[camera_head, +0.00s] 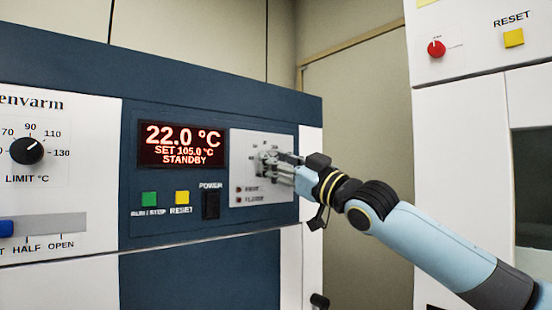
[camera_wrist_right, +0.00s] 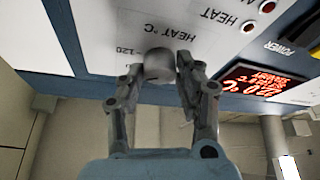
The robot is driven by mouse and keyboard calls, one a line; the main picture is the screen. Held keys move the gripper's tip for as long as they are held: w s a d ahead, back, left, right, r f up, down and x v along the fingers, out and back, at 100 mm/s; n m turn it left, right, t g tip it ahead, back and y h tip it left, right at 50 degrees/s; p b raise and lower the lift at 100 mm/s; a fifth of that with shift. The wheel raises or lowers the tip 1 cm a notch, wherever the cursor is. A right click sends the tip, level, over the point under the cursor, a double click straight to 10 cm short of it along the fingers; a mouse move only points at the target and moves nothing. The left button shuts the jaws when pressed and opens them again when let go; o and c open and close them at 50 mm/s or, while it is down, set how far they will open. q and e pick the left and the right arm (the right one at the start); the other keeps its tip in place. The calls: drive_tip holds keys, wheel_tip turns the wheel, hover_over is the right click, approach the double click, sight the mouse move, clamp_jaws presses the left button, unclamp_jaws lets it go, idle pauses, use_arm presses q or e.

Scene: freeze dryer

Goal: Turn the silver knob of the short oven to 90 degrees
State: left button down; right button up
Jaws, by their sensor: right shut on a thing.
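The silver knob (camera_wrist_right: 158,66) sits on a pale dial panel marked HEAT °C, with 120 among its scale figures. My right gripper (camera_wrist_right: 160,72) has a finger on each side of it and is shut on it. In the head view the right gripper (camera_head: 275,163) reaches the panel (camera_head: 246,146) from the right and covers most of the knob and scale, so its pointer cannot be read. The red display (camera_head: 181,145) beside it reads 22.0 °C, SET 105.0 °C, STANDBY. My left gripper is not in view.
Left of the gripper are a green button (camera_head: 149,199), a yellow reset button (camera_head: 182,197) and a black power switch (camera_head: 211,205). A black LIMIT °C knob (camera_head: 27,150) is at the far left.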

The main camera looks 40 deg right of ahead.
drive_tip(key=shift+d+n+g+y+b, duration=0.1)
drive_tip(key=shift+n+g+y+b, duration=0.4)
drive_tip(key=shift+n+b, duration=1.05)
drive_tip(key=shift+n+g+y+b, duration=0.45)
drive_tip(key=shift+n+y+b, duration=0.2)
drive_tip(key=shift+n+b, duration=0.95)
drive_tip(key=shift+d+n+g+y+b, duration=0.1)
drive_tip(key=shift+n+g+y+b, duration=0.4)
drive_tip(key=shift+n+b, duration=1.05)
drive_tip(key=shift+r, duration=0.1)
drive_tip(key=o, duration=1.1)
drive_tip(key=shift+o, duration=0.2)
drive_tip(key=shift+r, duration=0.1)
